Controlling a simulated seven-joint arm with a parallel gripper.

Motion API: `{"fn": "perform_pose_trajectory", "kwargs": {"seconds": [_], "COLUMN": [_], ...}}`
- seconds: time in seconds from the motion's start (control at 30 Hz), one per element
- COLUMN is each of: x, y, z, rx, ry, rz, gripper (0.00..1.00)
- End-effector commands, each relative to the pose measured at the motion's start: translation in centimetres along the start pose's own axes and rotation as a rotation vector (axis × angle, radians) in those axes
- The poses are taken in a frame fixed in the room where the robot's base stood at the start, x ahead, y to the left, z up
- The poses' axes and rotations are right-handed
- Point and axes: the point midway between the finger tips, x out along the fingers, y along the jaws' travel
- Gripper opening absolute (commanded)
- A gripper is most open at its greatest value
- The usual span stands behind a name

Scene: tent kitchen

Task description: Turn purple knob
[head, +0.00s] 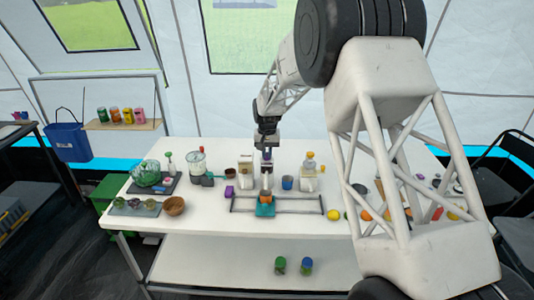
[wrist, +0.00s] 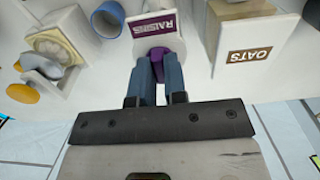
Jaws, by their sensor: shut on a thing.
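The purple knob (wrist: 157,58) sits on the front of the dispenser with the RAISINS label (wrist: 154,24) in the wrist view. My gripper (wrist: 157,76) has its two blue-grey fingers closed on the knob, one at each side. The fingers hide part of the knob, and how far it is turned cannot be told. In the head view my gripper (head: 266,152) reaches down to the dispenser in the middle of the white table, and the knob is too small to make out surely.
An OATS dispenser (wrist: 255,50) stands close by in the wrist view. A teal container with orange contents (head: 265,209) stands in front on the white table (head: 190,232).

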Motion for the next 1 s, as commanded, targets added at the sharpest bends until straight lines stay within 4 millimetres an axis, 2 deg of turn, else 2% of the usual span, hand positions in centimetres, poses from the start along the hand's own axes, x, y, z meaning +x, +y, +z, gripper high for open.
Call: {"fn": "perform_pose_trajectory", "kwargs": {"seconds": [0.27,0.3,0.47,0.77,1.0], "x": [-0.1,-0.1,-0.1,-0.1,-1.4], "y": [0.0,0.0,0.0,0.0,0.0], "z": [0.0,0.0,0.0,0.0,0.0], "rx": [0.0,0.0,0.0,-0.001,-0.001], "ry": [0.001,0.001,0.001,0.0,0.001], "rz": [0.0,0.0,0.0,0.0,0.0], "gripper": [0.0,0.16,0.38,0.38,0.38]}}
